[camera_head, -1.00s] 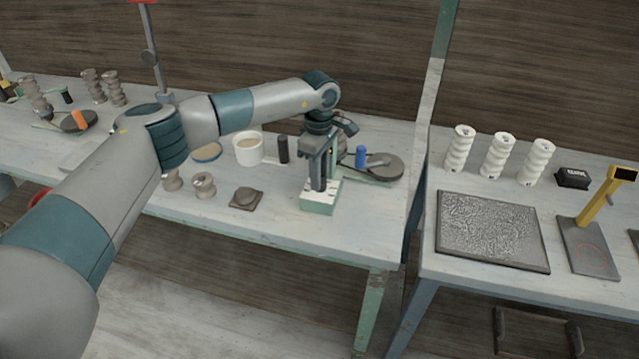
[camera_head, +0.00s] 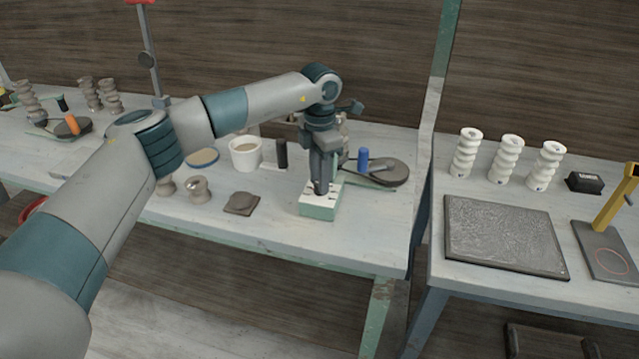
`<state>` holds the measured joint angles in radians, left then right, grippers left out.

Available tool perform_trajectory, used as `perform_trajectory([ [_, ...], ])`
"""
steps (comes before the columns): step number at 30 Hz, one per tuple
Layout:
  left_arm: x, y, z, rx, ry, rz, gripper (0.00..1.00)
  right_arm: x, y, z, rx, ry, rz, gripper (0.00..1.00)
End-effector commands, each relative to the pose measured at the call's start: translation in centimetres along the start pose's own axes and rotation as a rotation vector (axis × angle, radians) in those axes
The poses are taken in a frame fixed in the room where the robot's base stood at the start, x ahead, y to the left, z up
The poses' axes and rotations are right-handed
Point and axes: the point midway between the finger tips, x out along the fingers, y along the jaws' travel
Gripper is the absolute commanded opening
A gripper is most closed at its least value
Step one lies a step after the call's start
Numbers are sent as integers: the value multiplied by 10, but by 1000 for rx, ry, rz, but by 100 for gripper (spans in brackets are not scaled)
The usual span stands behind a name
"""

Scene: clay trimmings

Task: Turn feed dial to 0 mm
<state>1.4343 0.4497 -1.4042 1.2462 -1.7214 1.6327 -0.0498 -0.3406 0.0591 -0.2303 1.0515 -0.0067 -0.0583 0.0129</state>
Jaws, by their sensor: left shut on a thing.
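A small green box (camera_head: 318,212) with a white, dark-marked top plate (camera_head: 308,199) stands near the front edge of the middle bench. My left gripper (camera_head: 321,189) points straight down onto this plate. Its fingers are shut on a small dark piece at the plate, which I take to be the feed dial. The fingers hide most of that piece, so its pointer and the setting cannot be read. My right gripper is not in view.
Right of the box are a blue cylinder (camera_head: 363,159) and a dark round wheel (camera_head: 386,172). A dark upright cylinder (camera_head: 281,154) and white tub (camera_head: 245,153) stand behind left. A brown square piece (camera_head: 241,203) lies left. The bench front is clear.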

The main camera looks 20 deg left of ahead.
Motion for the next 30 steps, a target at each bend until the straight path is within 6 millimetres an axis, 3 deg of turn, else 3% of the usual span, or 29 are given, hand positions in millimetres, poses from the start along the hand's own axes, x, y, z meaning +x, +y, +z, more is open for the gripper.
perform_trajectory([
  [3,1,0,0,-111,-3,2,4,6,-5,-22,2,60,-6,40],
  [18,-1,0,1,-526,-3,1,4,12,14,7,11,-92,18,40],
  [30,-2,0,1,-637,-4,1,4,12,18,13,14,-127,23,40],
])
